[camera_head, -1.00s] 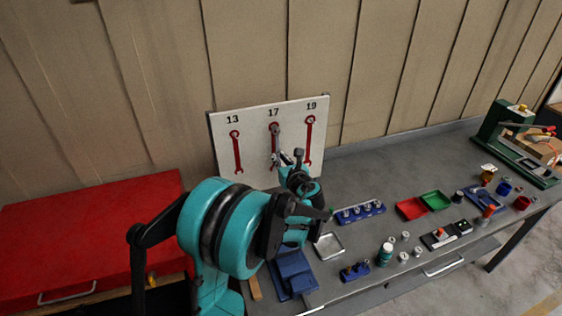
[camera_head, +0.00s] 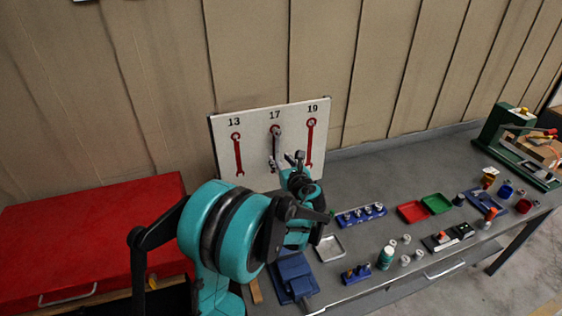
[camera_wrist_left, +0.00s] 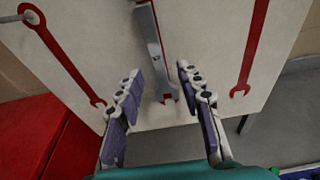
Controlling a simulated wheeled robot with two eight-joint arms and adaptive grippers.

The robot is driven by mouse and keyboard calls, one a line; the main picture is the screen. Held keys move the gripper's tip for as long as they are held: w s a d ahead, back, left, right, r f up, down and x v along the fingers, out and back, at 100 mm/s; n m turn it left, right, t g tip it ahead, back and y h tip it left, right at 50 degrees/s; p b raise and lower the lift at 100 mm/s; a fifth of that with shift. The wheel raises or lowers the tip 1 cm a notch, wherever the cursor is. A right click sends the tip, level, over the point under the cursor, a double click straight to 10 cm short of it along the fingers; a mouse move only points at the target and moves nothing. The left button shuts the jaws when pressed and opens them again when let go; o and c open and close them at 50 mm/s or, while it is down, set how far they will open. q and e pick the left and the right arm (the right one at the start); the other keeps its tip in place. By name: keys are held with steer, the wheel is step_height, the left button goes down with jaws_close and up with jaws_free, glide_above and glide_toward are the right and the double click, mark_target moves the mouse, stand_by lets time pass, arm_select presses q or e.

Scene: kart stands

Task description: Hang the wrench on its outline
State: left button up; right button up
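A grey wrench (camera_head: 276,146) hangs upright on the white board (camera_head: 223,143), over the red middle outline under the number 17. In the left wrist view the wrench (camera_wrist_left: 155,50) has a strip of red outline showing along its right side and at its lower jaw. Its upper end is out of that view. My left gripper (camera_head: 294,158) is in front of the board, near the wrench's lower end. In the left wrist view the gripper (camera_wrist_left: 156,74) is open, its fingers on either side of the wrench's lower part with gaps. My right gripper is out of view.
Red outlines 13 (camera_head: 238,155) and 19 (camera_head: 309,143) are bare. The grey bench (camera_head: 385,165) holds a blue socket rail (camera_head: 361,215), a red tray (camera_head: 412,212), a green tray (camera_head: 437,204) and a metal tray (camera_head: 330,248). A red cabinet (camera_head: 90,235) stands left.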

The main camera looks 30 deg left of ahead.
arm_select(q)
steer(key=v, duration=1.2)
steer(key=s+d+f+n+g+h+b, duration=0.1)
steer(key=s+d+f+n+h+b, duration=0.5)
steer(key=s+f+n, duration=0.3)
steer(key=s+d+f+n+g+h+b, duration=0.1)
steer(key=s+d+f+n+h+b, duration=0.5)
steer(key=n, duration=1.1)
steer(key=s+d+f, duration=0.1)
steer(key=s+f, duration=0.3)
steer(key=s, duration=0.2)
steer(key=shift+s+f+g+b, duration=0.25)
steer(key=shift+s+g+b, duration=0.15)
